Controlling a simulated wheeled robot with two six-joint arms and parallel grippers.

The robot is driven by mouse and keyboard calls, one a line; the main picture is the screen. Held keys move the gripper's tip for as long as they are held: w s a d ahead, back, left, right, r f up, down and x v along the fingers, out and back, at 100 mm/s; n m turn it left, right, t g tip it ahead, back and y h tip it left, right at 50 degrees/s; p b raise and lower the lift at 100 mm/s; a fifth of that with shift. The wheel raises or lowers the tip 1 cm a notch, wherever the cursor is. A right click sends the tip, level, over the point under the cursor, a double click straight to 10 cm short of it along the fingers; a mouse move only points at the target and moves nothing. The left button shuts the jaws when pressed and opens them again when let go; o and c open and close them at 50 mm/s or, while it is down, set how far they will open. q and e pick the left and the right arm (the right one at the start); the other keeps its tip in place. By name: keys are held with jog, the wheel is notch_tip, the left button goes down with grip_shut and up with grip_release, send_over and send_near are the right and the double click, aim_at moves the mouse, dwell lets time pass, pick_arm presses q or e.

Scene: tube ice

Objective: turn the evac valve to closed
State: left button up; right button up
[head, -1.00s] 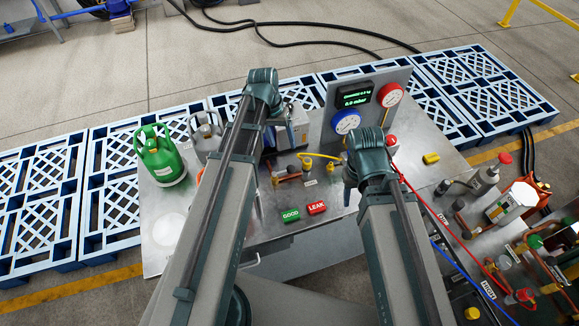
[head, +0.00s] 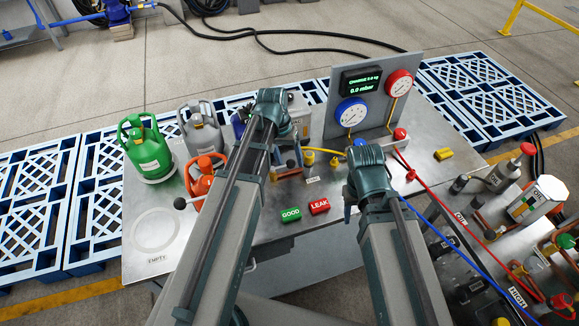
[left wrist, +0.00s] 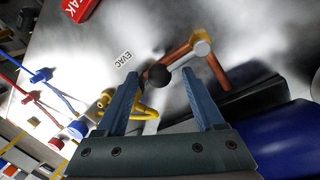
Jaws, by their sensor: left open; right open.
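The evac valve is in the left wrist view as a copper pipe (left wrist: 212,66) with a lever ending in a black ball knob (left wrist: 157,77), beside the EVAC label (left wrist: 123,59). My left gripper (left wrist: 160,74) is open, its blue fingers on either side of the knob; I cannot tell whether they touch it. In the head view the valve is partly hidden by my left gripper (head: 286,163), and its EVAC label (head: 313,180) lies to the right. My right gripper (head: 349,208) is open and empty over the table's front edge, mostly hidden by its own wrist.
A gauge panel (head: 375,65) stands behind, with a yellow hose (head: 322,151) near the valve. Green GOOD (head: 291,215) and red LEAK (head: 319,206) blocks lie in front. Green (head: 147,150), grey (head: 203,130) and orange (head: 203,180) cylinders stand left. A crowded bench lies right.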

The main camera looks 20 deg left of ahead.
pick_arm(q)
jog(key=shift+f, duration=0.25)
grip_shut()
jog(key=shift+s, duration=0.15)
dwell(1.2)
